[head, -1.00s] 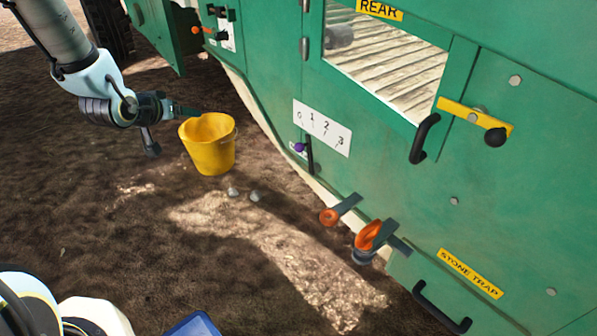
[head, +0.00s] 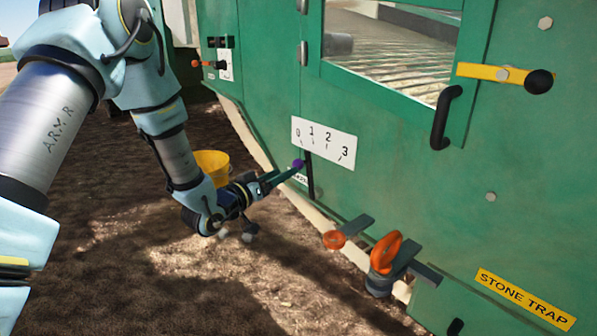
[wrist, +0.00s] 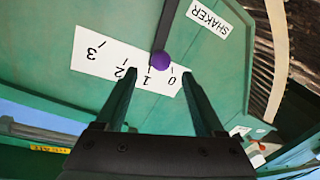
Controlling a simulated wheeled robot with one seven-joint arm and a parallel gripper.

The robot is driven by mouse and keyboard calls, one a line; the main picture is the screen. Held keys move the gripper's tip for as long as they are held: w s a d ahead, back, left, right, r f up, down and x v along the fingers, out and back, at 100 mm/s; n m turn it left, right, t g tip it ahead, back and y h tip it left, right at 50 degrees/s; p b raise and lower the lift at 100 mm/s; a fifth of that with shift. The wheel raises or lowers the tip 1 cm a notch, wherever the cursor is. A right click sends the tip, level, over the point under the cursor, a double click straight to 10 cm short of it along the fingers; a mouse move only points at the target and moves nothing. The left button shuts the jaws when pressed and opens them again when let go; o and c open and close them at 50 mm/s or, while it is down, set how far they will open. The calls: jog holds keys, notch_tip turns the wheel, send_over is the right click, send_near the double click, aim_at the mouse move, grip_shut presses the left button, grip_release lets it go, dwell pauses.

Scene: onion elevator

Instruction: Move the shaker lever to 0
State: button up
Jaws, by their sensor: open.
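The shaker lever is a dark bar (head: 310,178) with a purple knob (head: 297,164), mounted on the green machine side. A white scale plate (head: 323,143) marked 0, 1, 2, 3 sits behind it. In the wrist view the scale appears inverted, and the purple knob (wrist: 160,64) lies between the 1 and 0 marks. My gripper (head: 284,173) reaches the knob from the left. In the wrist view its open fingers (wrist: 160,74) stand on either side of the knob, with gaps visible. Whether the fingertips reach past the knob in depth is unclear.
A SHAKER label (wrist: 209,18) is beside the lever. A yellow bucket (head: 213,166) stands on the soil behind my arm. Orange handles (head: 385,253) stick out below right of the lever. A black door handle (head: 446,117) and a yellow latch (head: 504,76) are at upper right.

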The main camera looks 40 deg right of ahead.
aim_at(298, 164)
jog(key=d+b, duration=0.1)
jog(key=d, duration=0.1)
jog(key=w+d, duration=0.1)
jog(key=d, duration=0.2)
jog(key=d+b, duration=0.1)
jog(key=d, duration=0.1)
jog(key=shift+w+d+b, duration=0.15)
jog(key=shift+d+b, duration=0.2)
grip_shut()
dwell(1.0)
